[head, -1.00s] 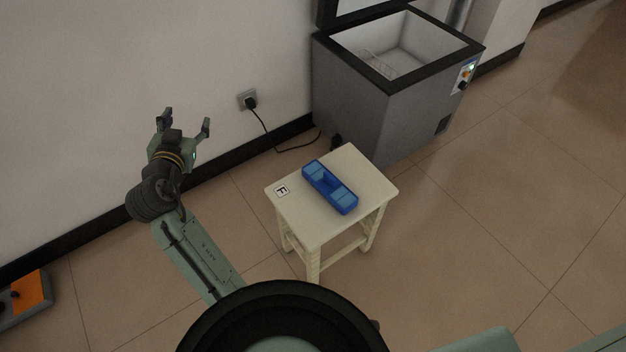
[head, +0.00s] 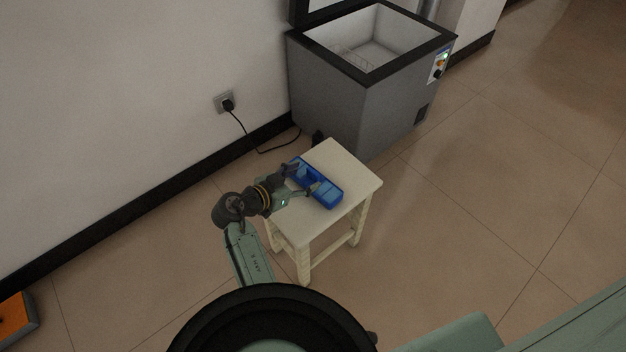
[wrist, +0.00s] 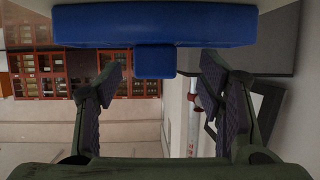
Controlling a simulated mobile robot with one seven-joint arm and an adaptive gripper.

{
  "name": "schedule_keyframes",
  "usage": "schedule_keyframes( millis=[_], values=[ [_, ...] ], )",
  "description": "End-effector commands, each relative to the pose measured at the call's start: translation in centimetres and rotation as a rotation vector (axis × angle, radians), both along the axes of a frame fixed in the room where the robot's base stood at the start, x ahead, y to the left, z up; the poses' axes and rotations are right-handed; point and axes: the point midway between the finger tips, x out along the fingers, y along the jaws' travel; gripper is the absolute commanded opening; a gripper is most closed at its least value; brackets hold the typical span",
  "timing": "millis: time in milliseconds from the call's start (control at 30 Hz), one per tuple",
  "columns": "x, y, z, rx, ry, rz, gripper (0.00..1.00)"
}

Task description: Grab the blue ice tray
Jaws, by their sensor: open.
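The blue ice tray (head: 329,193) lies on the cream stool (head: 352,179) in the head view. It is long, with lighter blue compartments and a raised middle part. My gripper (head: 304,179) is open at the tray's left side, with its two fingers pointing toward it and partly covering it. In the wrist view the tray (wrist: 154,25) spans the top of the picture, with a small block jutting from its middle. I cannot tell whether the fingers touch the tray.
An open grey chest freezer (head: 340,92) stands behind the stool, its lid raised. A plug in a wall socket (head: 225,103) has a black cord running to the floor. An orange-topped object (head: 14,316) lies at the lower left. The floor to the right is clear.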

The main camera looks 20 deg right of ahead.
Motion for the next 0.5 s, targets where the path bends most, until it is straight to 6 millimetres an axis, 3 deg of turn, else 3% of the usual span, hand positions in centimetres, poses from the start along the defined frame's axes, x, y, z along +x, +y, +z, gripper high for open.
schedule_keyframes(
  millis=[233,500],
  values=[
    [0.9,-3.2,-1.3,-0.001,0.002,0.0,0.62],
    [1.2,-3.8,-1.7,-0.001,0.001,0.002,0.62]
  ],
)
